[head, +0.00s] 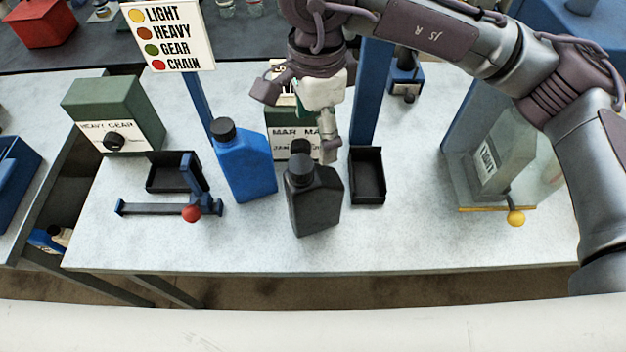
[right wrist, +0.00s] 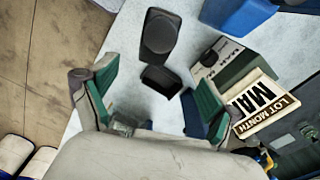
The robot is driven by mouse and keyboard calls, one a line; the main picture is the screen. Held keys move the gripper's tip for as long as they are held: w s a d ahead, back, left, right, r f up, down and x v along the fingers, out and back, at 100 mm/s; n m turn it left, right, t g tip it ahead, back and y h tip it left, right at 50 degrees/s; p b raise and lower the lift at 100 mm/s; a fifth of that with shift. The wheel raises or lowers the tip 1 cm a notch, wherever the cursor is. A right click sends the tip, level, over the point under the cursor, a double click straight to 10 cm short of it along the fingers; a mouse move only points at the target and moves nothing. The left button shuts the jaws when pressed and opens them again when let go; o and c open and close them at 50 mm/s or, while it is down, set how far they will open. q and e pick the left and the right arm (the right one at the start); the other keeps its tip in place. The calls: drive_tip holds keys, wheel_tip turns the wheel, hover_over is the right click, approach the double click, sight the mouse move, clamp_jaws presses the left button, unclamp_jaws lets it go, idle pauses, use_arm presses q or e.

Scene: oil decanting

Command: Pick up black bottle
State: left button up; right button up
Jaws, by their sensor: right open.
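The black bottle (head: 314,198) stands upright on the pale table in the middle of the head view, its dark cap at the top left. In the right wrist view the black bottle (right wrist: 160,38) is at the upper middle, beyond the fingertips. My right gripper (head: 298,122) is open, above and behind the bottle, and does not appear to hold it. Its two spread, green-lined fingers show in the right wrist view (right wrist: 140,88), with nothing gripped between them. My left gripper is not in view.
The blue bottle (head: 244,162) stands close left of the black one. A labelled green box (head: 285,118) is behind it, and a black tray (head: 367,190) is just right. The table front is clear.

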sight(313, 174)
drive_tip(key=f, duration=0.2)
drive_tip(key=s+f+p, duration=0.1)
drive_tip(key=f, duration=0.1)
drive_tip(key=shift+s+f, duration=0.2)
drive_tip(key=shift+f, duration=0.1)
drive_tip(key=shift+w+f+p, duration=0.2)
drive_tip(key=shift+f+p, duration=0.3)
drive_tip(key=shift+f, duration=0.95)
drive_tip(key=f+p, duration=0.2)
drive_tip(key=p, duration=0.1)
drive_tip(key=shift+a+f, duration=0.2)
drive_tip(key=shift+f, duration=0.1)
wheel_tip(313, 174, down, 2)
drive_tip(key=shift+f, duration=0.3)
drive_tip(key=c, duration=1.5)
clamp_jaws()
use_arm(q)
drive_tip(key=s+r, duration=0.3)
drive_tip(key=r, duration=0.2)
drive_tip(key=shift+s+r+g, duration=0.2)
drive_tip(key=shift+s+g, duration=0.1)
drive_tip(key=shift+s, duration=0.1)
use_arm(e)
drive_tip(key=shift+w, duration=0.15)
